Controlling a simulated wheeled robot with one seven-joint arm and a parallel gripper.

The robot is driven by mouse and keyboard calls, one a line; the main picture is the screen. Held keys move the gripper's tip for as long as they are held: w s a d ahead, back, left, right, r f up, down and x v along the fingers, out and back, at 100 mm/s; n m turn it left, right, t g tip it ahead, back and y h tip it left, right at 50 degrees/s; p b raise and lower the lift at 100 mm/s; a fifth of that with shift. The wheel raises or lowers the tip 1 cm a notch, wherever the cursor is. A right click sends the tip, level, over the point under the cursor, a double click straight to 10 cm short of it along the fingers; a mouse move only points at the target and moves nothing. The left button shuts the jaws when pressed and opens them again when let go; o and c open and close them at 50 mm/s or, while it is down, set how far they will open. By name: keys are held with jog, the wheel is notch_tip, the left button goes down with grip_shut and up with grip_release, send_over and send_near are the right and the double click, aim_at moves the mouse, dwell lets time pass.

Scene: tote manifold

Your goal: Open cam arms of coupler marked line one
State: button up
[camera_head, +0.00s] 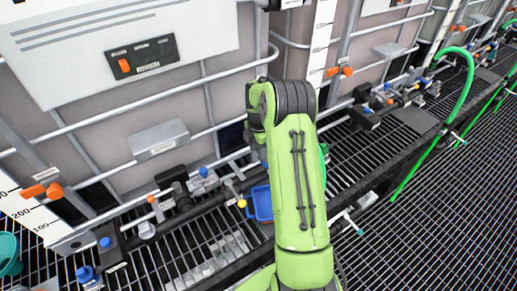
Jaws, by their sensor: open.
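My green arm (300,200) rises through the middle of the head view. Its gripper is hidden behind or below the arm links, so its fingertips do not show. A dark pipe run with fittings (185,215) lies along the foot of the near tote, left of my arm. Another group of fittings (390,100) lies right of my arm, beside a green hose (465,75). No "line one" mark is readable, so I cannot tell which fitting is that coupler or how its cam arms stand.
Caged totes stand behind, one with a white panel (120,45). A blue container (262,203) sits on the grating (190,255) close left of my arm. A teal bucket (8,250) is at the left edge. Dark grated floor (440,220) lies open at the lower right.

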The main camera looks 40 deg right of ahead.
jog(key=shift+c, duration=0.3)
grip_shut()
jog(key=shift+a, duration=0.1)
jog(key=shift+w+a+f+g+h+b, duration=0.1)
jog(key=shift+a+f+h+b, duration=0.45)
jog(key=shift+h, duration=1.45)
jog(key=shift+a+f+g+h+b, duration=0.1)
jog(key=shift+a+f+h+b, duration=0.4)
jog(key=shift+h, duration=1.5)
jog(key=shift+w+a+f+g+h+b, duration=0.1)
jog(key=shift+a+f+h+b, duration=0.4)
jog(key=shift+h, duration=1.5)
jog(key=shift+a+f, duration=0.2)
jog(key=shift+f, duration=0.05)
jog(key=shift+s, duration=0.1)
